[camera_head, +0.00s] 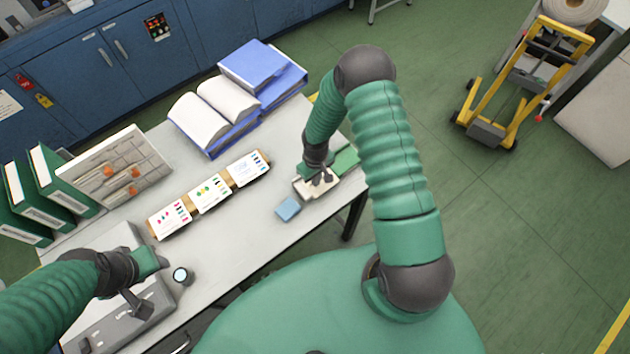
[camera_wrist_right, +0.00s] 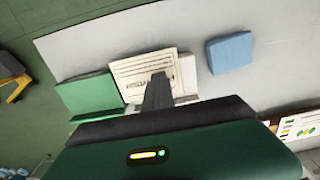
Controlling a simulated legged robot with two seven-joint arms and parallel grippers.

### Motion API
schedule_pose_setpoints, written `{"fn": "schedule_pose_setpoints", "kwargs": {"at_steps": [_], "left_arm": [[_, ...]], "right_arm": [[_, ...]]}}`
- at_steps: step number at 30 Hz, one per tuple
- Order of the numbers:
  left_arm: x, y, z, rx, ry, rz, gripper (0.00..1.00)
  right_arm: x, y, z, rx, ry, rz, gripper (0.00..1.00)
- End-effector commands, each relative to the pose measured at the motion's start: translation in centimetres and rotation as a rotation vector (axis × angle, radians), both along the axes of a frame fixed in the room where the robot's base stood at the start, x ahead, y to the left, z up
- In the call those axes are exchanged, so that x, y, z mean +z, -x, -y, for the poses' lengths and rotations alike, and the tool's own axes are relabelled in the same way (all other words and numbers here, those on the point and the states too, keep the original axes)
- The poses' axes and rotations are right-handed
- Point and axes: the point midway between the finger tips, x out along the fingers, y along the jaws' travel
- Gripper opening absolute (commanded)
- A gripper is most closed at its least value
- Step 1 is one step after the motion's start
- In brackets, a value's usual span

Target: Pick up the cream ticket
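The cream ticket (camera_wrist_right: 138,70) shows in the right wrist view as a pale card with dark printed lines, lying on or against a cream block (camera_wrist_right: 187,74). In the head view the cream pieces (camera_head: 307,190) are at the table's right end, partly hidden by my right gripper (camera_head: 321,178). A dark finger of my right gripper (camera_wrist_right: 158,90) overlaps the ticket's lower edge in the wrist view. I cannot tell whether it touches the ticket or how far apart the fingers are. My left gripper (camera_head: 146,284) is over the grey device at lower left; its opening is unclear.
A green block (camera_head: 346,160) and a blue block (camera_head: 288,208) flank the cream pieces. A rack of printed cards (camera_head: 209,194), open binders (camera_head: 215,110) and a grey device (camera_head: 120,325) share the table (camera_head: 240,235). A yellow trolley (camera_head: 530,75) stands on the floor.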

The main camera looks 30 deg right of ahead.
Motion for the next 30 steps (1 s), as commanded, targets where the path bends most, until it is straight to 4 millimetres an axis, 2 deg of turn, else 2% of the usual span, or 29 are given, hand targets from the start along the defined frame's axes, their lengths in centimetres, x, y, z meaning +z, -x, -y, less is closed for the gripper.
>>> {"fn": "schedule_pose_setpoints", "kwargs": {"at_steps": [6, 7, 11, 21, 25, 30], "left_arm": [[-1.4, 0.0, 0.0, 0.000, 0.000, 0.000, 0.44], [-1.6, 0.0, 0.0, 0.000, 0.000, 0.000, 0.44], [-2.7, 0.0, 0.0, 0.000, 0.000, 0.000, 0.44], [-6.2, 0.0, 0.0, 0.000, 0.000, 0.000, 0.44], [-5.8, 0.0, 0.0, 0.000, 0.000, 0.000, 0.44], [-5.7, 0.0, 0.0, 0.000, 0.000, 0.000, 0.44]], "right_arm": [[2.5, -0.1, 0.0, -0.001, 0.000, 0.007, 0.00], [2.6, 0.4, -0.1, 0.002, 0.001, 0.005, 0.00], [2.7, 3.3, -0.7, 0.003, 0.001, 0.003, 0.00], [3.6, 12.6, -2.4, 0.003, 0.001, 0.005, 0.00], [4.3, 14.7, -2.9, 0.003, 0.000, 0.003, 0.00], [4.3, 15.6, -3.0, 0.001, -0.001, 0.005, 0.00]]}}
